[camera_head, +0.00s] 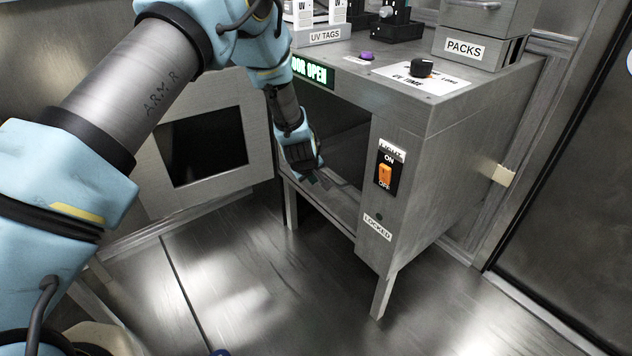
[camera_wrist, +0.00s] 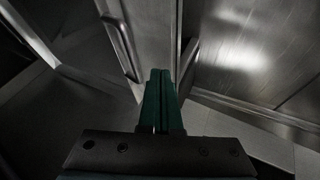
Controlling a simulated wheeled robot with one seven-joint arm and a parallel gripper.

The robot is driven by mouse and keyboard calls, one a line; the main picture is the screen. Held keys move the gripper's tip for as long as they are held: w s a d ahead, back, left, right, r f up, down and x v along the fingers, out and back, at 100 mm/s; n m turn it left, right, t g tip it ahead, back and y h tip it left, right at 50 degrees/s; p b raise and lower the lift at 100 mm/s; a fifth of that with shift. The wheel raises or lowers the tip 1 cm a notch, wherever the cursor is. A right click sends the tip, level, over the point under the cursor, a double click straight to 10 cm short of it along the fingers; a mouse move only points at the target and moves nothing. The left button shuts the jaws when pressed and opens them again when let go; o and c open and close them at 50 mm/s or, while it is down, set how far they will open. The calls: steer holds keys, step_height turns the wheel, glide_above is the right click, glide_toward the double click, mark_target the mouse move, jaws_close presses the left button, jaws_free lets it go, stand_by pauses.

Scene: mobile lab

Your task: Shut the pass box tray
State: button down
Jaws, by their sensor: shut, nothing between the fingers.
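The metal pass box (camera_head: 410,210) has a lit sign (camera_head: 312,72) whose readable part says "OPEN". Its windowed door (camera_head: 262,120) is swung out to the left. My gripper (camera_head: 312,180) is at the box's opening, low and near its left side. My arm hides part of the opening, and the inside is dark. In the wrist view the green fingers (camera_wrist: 160,88) are shut together and empty. A metal panel with a bar handle (camera_wrist: 121,48) is just ahead and left of them. It may be the tray's front; I cannot tell whether the fingers touch it.
The box front has an orange light switch (camera_head: 384,174) and a "LOCKED" label (camera_head: 377,227). On top are a black dial (camera_head: 422,67), a purple button (camera_head: 367,56) and a PACKS drawer unit (camera_head: 480,50). The floor (camera_head: 250,290) in front is clear.

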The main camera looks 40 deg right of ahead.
steer(key=v, duration=0.9)
steer(key=w+a+r+y, duration=0.1)
steer(key=w+a+r, duration=0.25)
steer(key=a, duration=0.55)
steer(key=w+a+r+y, duration=0.1)
steer(key=w+a+r, duration=0.25)
steer(key=a, duration=0.55)
steer(key=w+a+r+y, duration=0.1)
steer(key=w+a+r, duration=0.25)
steer(key=a, duration=0.55)
steer(key=s+a+r+g+y+p, duration=0.15)
steer(key=s+a, duration=0.25)
steer(key=a, duration=0.4)
steer(key=s+a+r, duration=0.3)
steer(key=a, duration=0.5)
steer(key=s+a+r+g+y, duration=0.1)
steer(key=s+a+r, duration=0.25)
steer(key=a, duration=0.45)
step_height(320, 180, up, 21)
steer(key=p, duration=2.2)
steer(key=shift+n, duration=0.3)
